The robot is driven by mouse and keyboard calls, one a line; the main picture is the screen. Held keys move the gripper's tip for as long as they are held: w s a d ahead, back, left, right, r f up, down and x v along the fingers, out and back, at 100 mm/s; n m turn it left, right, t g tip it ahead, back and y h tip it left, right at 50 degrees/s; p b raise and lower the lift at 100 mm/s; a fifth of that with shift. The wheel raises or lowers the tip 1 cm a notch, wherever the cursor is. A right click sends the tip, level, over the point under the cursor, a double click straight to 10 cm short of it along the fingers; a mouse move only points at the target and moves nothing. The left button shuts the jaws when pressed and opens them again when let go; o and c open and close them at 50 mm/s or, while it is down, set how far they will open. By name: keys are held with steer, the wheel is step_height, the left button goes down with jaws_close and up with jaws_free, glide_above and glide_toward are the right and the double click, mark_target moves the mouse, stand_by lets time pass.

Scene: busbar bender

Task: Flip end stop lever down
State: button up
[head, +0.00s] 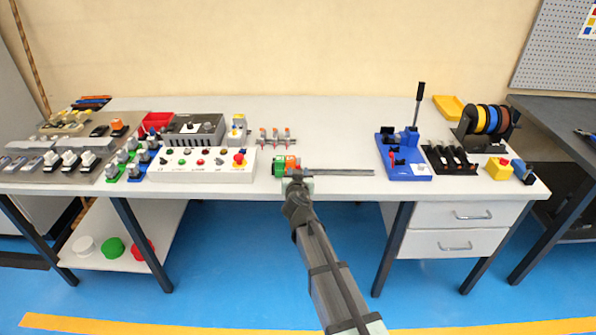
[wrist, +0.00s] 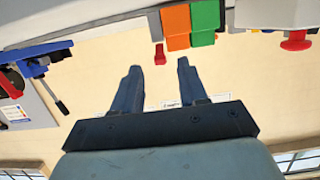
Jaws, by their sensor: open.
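In the head view, a green block and an orange block (head: 291,164) sit at the left end of a grey rail (head: 345,172) near the bench's front edge. The wrist view shows the orange block (wrist: 177,27) and the green block (wrist: 205,22) side by side. A small red lever-like piece (wrist: 160,54) projects beside the orange block; I cannot tell for certain that it is the end stop lever. My gripper (wrist: 159,64) is open, its fingers apart and the red piece seen between and beyond their tips. In the head view, my gripper (head: 296,183) is at the blocks, partly hiding them.
A white control panel (head: 205,174) with buttons stands left of the blocks. Small clipped parts (head: 275,138) stand behind them. A blue bending tool (head: 405,165) with an upright black handle stands to the right. Bench space around the rail is mostly clear.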

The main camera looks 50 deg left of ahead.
steer(key=v, duration=1)
steer(key=shift+s, duration=0.15)
steer(key=shift+d, duration=0.1)
steer(key=s+d+f+n+g+h, duration=0.1)
steer(key=s+d+f+g+h, duration=0.2)
steer(key=d+f, duration=0.7)
steer(key=s+d+f+g+h, duration=0.1)
steer(key=d+f+g+h, duration=0.3)
steer(key=d+f, duration=0.65)
steer(key=s+d+f+n+g+h, duration=0.1)
steer(key=s+d+f+g+h, duration=0.1)
steer(key=d+f+h, duration=0.55)
steer(key=s+d+f+m+g+y, duration=0.1)
steer(key=s+d+f+m+g, duration=0.2)
steer(key=d, duration=1)
steer(key=s+d+f+m+g+y, duration=0.1)
steer(key=s+d+f+m, duration=0.3)
steer(key=d+f, duration=0.5)
steer(key=s+d+f+m+g+y, duration=0.1)
steer(key=s+d+f+m+g, duration=0.3)
steer(key=d, duration=1.4)
steer(key=shift+s+d+f+g+y, duration=0.3)
steer(key=shift+s+d+f+y, duration=0.05)
steer(key=shift+s+f, duration=1.35)
